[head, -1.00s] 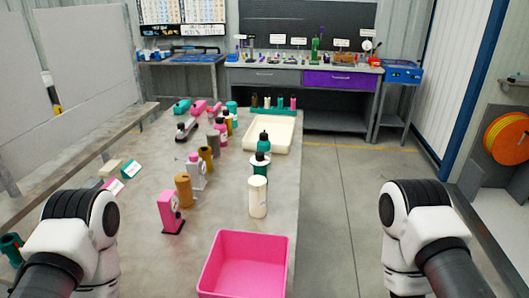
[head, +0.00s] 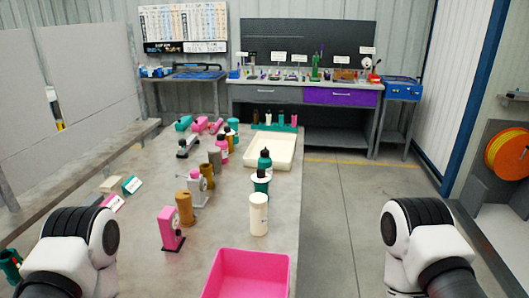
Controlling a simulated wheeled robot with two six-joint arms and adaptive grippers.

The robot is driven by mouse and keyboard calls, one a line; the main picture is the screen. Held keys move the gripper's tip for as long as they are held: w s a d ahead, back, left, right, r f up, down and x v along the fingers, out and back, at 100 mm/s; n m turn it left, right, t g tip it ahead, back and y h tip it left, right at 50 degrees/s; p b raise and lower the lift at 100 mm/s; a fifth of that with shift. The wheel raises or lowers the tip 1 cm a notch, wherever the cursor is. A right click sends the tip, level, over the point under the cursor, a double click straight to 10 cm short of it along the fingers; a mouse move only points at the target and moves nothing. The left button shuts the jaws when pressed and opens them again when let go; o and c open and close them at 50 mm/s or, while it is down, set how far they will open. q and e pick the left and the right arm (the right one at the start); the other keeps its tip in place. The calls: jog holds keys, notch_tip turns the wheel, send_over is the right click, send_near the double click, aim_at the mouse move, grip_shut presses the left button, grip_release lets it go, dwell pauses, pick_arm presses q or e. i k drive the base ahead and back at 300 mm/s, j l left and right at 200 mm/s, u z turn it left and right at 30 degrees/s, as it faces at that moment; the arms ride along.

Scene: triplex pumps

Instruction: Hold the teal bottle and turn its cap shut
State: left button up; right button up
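Two teal bottles with dark tops stand upright near the right edge of the long grey table in the head view. The farther teal bottle (head: 265,161) stands just behind the nearer teal bottle (head: 261,186), which partly overlaps it. The tops are too small to tell how far the caps are turned. Only the upper parts of my two arms show at the lower left and lower right. Both grippers are out of view, and nothing visible is touching the bottles.
A white bottle (head: 258,215) stands in front of the teal bottles, and a cream tray (head: 281,165) lies behind them. A pink bin (head: 247,257) sits at the table's near edge. The floor (head: 345,215) right of the table is clear.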

aim_at(264, 153)
jog(key=k+z, duration=0.4)
jog(key=k+l+z, duration=0.15)
jog(key=z, duration=0.25)
jog(key=i+l+z, duration=0.2)
jog(key=i+l, duration=0.2)
jog(key=i+l+z, duration=0.15)
jog(key=i, duration=0.4)
jog(key=i+l+z, duration=0.2)
jog(key=i+l, duration=0.15)
jog(key=i, duration=0.2)
jog(key=i+j+u, duration=0.35)
jog(key=i, duration=0.8)
jog(key=i+l+u, duration=0.1)
jog(key=i+u, duration=0.25)
jog(key=i, duration=0.8)
jog(key=i+l+u, duration=0.3)
jog(key=i+u, duration=0.2)
jog(key=i, duration=0.15)
jog(key=i+l+u, duration=0.95)
jog(key=l, duration=0.35)
jog(key=i+j, duration=0.05)
